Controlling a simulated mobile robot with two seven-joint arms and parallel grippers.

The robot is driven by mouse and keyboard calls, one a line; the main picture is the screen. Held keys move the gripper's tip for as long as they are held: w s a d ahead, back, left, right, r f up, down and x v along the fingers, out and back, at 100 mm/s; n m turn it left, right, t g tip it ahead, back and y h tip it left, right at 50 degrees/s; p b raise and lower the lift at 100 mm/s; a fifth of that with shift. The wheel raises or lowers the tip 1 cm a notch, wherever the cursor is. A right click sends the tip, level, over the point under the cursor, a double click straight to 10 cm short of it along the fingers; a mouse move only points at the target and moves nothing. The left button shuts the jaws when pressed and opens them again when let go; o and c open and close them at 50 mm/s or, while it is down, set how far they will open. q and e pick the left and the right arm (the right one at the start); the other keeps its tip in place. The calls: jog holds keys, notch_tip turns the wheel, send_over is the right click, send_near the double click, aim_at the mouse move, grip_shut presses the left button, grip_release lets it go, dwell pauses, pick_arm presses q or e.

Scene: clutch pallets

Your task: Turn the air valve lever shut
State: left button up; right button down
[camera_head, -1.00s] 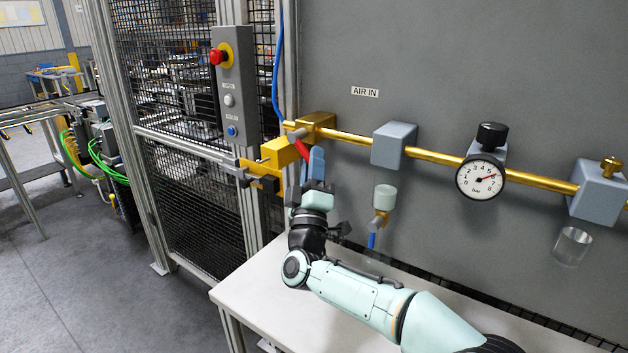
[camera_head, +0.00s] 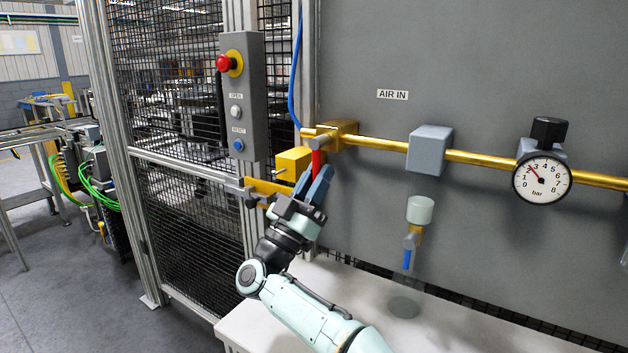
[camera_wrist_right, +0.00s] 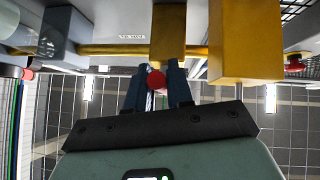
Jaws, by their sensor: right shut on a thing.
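The red valve lever (camera_head: 316,160) hangs almost straight down from the brass air valve (camera_head: 335,135) at the left end of the brass pipe. My right gripper (camera_head: 318,182) is below the valve, its blue fingers closed on the lower part of the lever. In the right wrist view the lever's round red end (camera_wrist_right: 156,80) shows between the two fingers, with the brass valve block (camera_wrist_right: 168,35) just beyond. The pressure gauge (camera_head: 541,180) has its needle pointing up and left, near 3. My left gripper is not in view.
A yellow block (camera_head: 292,163) with a bracket sits close left of the lever. A grey button box (camera_head: 241,95) with a red stop button hangs on the fence post. A filter bowl with a blue-handled drain (camera_head: 408,255) hangs right, above the white table (camera_head: 262,325).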

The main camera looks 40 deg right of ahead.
jog(key=shift+w+r+m+g, duration=0.1)
jog(key=shift+m+g, duration=0.3)
jog(key=shift+m, duration=0.1)
jog(key=c, duration=1.1)
grip_release()
jog(key=shift+g, duration=0.3)
jog(key=shift+a, duration=0.1)
jog(key=v, duration=1.3)
jog(key=shift+f, duration=0.25)
